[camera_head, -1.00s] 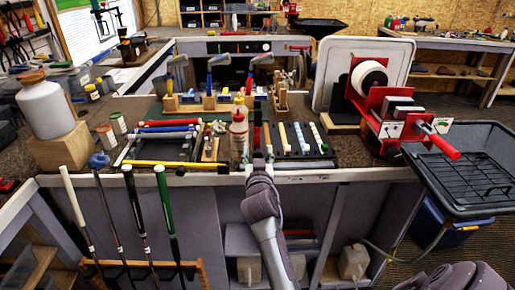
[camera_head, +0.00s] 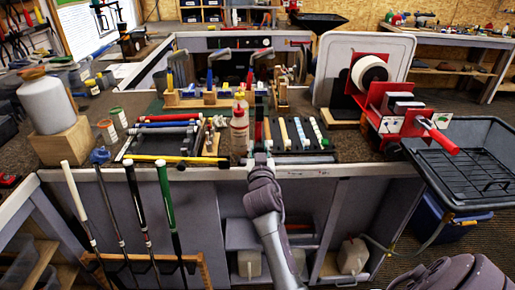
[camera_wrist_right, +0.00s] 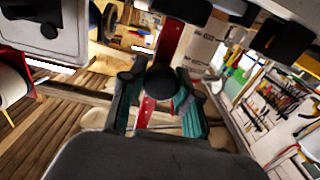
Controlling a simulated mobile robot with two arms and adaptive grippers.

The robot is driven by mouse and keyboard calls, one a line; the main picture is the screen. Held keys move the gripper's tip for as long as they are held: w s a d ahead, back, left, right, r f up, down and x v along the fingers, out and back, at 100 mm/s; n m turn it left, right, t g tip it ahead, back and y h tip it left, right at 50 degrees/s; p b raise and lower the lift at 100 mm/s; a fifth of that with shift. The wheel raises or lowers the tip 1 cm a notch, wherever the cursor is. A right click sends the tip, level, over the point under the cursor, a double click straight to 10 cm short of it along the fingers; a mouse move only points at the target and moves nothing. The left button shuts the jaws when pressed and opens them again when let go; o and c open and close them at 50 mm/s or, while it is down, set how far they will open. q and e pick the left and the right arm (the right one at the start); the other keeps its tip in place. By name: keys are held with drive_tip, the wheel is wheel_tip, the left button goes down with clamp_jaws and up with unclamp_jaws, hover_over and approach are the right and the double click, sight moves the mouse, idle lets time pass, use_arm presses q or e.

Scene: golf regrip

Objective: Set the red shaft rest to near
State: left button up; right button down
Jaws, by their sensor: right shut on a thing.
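My right gripper (camera_head: 262,158) reaches over the front edge of the grey bench (camera_head: 330,171), just below a narrow red strip (camera_head: 258,133) beside the bottles. In the right wrist view, a red bar, which I take for the red shaft rest (camera_wrist_right: 171,45), runs between the teal-padded fingers of my right gripper (camera_wrist_right: 158,90). The fingers are shut on it. A black round knob (camera_wrist_right: 160,80) sits at the fingers and hides part of the bar. In the head view my gripper hides the contact.
Two bottles (camera_head: 239,130) stand close left of the gripper. Coloured grips (camera_head: 300,133) lie in a tray to its right. Several clubs (camera_head: 167,205) lean at the bench front. A red tape dispenser (camera_head: 385,100) and a black bin (camera_head: 465,160) are at right.

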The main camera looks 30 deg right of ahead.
drive_tip(key=s+d+p, duration=0.2)
drive_tip(key=s+d, duration=0.3)
drive_tip(key=d, duration=0.3)
drive_tip(key=s+d+p, duration=0.3)
drive_tip(key=s+d, duration=0.2)
drive_tip(key=d, duration=0.4)
drive_tip(key=shift+s+r+p, duration=0.15)
drive_tip(key=shift+p, duration=0.2)
drive_tip(key=c, duration=0.8)
unclamp_jaws()
drive_tip(key=v, duration=1.2)
drive_tip(key=shift+a, duration=0.1)
drive_tip(key=shift+f, duration=0.25)
